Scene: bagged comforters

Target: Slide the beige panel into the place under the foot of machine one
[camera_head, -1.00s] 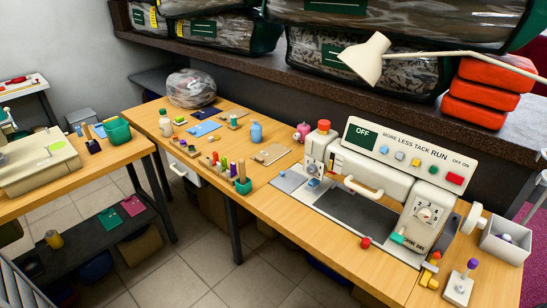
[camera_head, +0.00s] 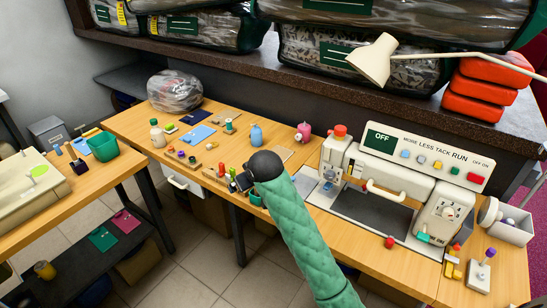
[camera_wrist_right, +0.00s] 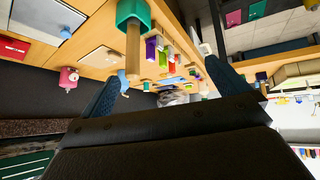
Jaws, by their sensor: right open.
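The beige panel (camera_head: 284,153) lies flat on the wooden table, left of machine one, partly hidden behind my right gripper. In the right wrist view, the beige panel (camera_wrist_right: 100,60) lies beyond the finger at left. Machine one (camera_head: 405,180) is white, with a control board, a front handle and a dark bed. Its foot (camera_head: 330,178) is at its left end, and the place under it is too small to make out. My right gripper (camera_head: 243,181) is over the table left of the panel. In its wrist view the right gripper (camera_wrist_right: 164,88) is open and empty. My left gripper is out of view.
A green cup (camera_wrist_right: 132,14) with a wooden stick stands close to the right gripper. Spools (camera_head: 190,158), a blue bottle (camera_head: 256,134) and a pink item (camera_head: 304,131) stand nearby. A red knob (camera_head: 389,242) sits before the machine. A lamp (camera_head: 374,60) hangs above.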

